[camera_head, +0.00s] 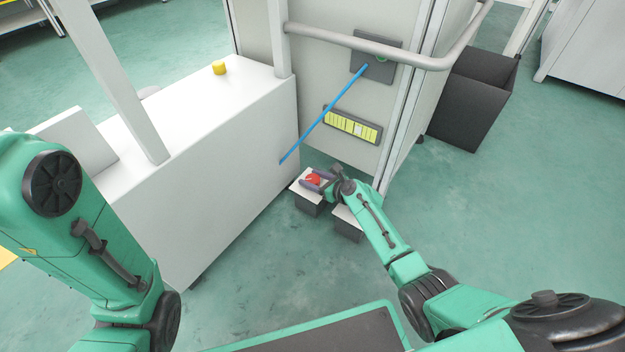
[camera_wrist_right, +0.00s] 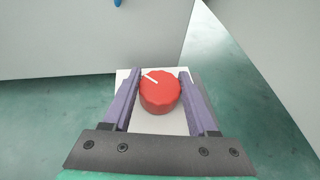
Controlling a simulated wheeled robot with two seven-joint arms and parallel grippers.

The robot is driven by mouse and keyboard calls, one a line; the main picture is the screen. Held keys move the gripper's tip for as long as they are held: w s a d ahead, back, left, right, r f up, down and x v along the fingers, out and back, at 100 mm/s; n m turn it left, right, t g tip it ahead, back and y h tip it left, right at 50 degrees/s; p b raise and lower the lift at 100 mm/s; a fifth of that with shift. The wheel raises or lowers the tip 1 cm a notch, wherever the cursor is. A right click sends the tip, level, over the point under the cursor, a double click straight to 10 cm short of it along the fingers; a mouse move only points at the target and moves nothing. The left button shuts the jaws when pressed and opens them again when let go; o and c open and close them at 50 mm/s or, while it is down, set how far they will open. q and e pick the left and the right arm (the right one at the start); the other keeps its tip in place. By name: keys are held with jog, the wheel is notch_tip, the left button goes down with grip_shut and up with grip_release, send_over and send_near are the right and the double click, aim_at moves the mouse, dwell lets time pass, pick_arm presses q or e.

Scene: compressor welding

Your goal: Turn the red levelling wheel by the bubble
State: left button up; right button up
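The red levelling wheel (camera_wrist_right: 160,93) is a round knob with a white mark on top, set on a small white plate (camera_wrist_right: 159,126). In the head view the wheel (camera_head: 313,180) sits low at the corner between the white box and the panelled cabinet. My right gripper (camera_wrist_right: 160,76) has its two purple fingers on opposite sides of the wheel, close against it; no clear gap shows. The right gripper (camera_head: 320,180) partly covers the wheel in the head view. I cannot make out the bubble. My left arm is at the left of the head view; its gripper is out of frame.
A white box (camera_head: 215,150) with a yellow knob (camera_head: 219,67) stands to the left. A blue rod (camera_head: 325,112) slants to the cabinet panel (camera_head: 376,57). A grey rail (camera_head: 370,45) runs above.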

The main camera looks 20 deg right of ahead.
jog(key=c, duration=0.7)
jog(key=shift+f+n+g+y+b, duration=0.2)
jog(key=shift+n+g+y+b, duration=0.1)
jog(key=shift+n+y+b, duration=0.25)
jog(key=shift+r+n+g+y, duration=0.15)
jog(key=shift+n+g+y, duration=0.15)
jog(key=shift+n+y, duration=0.05)
jog(key=o, duration=1.4)
jog(key=shift+c, duration=0.2)
